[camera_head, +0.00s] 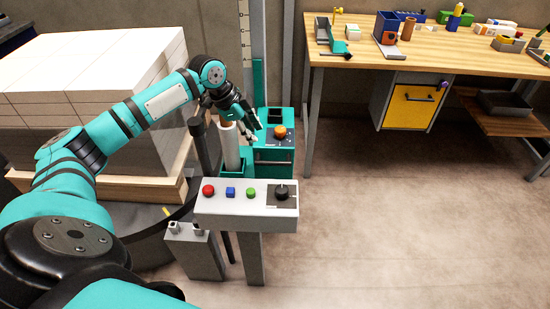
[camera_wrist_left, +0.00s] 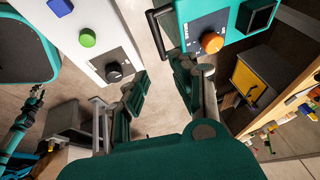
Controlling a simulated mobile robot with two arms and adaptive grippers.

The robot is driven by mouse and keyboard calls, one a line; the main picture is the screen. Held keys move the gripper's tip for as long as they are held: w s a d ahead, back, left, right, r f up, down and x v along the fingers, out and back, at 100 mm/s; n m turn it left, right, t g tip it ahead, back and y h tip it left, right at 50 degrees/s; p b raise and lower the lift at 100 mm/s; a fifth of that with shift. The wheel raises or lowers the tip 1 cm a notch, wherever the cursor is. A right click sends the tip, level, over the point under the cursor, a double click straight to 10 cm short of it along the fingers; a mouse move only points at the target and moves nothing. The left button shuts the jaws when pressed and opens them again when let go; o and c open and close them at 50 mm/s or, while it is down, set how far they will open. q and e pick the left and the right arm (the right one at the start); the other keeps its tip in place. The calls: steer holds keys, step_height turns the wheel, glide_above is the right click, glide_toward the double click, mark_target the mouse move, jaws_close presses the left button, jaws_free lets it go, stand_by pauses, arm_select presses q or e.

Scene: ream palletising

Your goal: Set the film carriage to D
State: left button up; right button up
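The scale strip (camera_head: 243,30) stands upright at the back beside a teal mast (camera_head: 259,50); its letters are too small to read surely. At its foot is a teal unit (camera_head: 272,165) with an orange knob (camera_head: 280,131), also large in the left wrist view (camera_wrist_left: 212,42). A white film roll (camera_head: 230,150) stands upright left of it. My left gripper (camera_head: 247,122) is over the gap between roll and unit. In the left wrist view its fingers (camera_wrist_left: 162,90) are apart with nothing between them. The film carriage itself I cannot make out surely.
A grey console (camera_head: 230,212) with red, blue and green buttons and a black knob (camera_head: 282,190) stands in front. What looks like my right arm shows small in the wrist view.

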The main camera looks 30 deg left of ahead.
mark_target(275, 162)
arm_select(q)
steer(key=x, duration=1.5)
steer(key=shift+d+f+b, duration=0.1)
steer(key=shift+f+b, duration=0.2)
jaws_close()
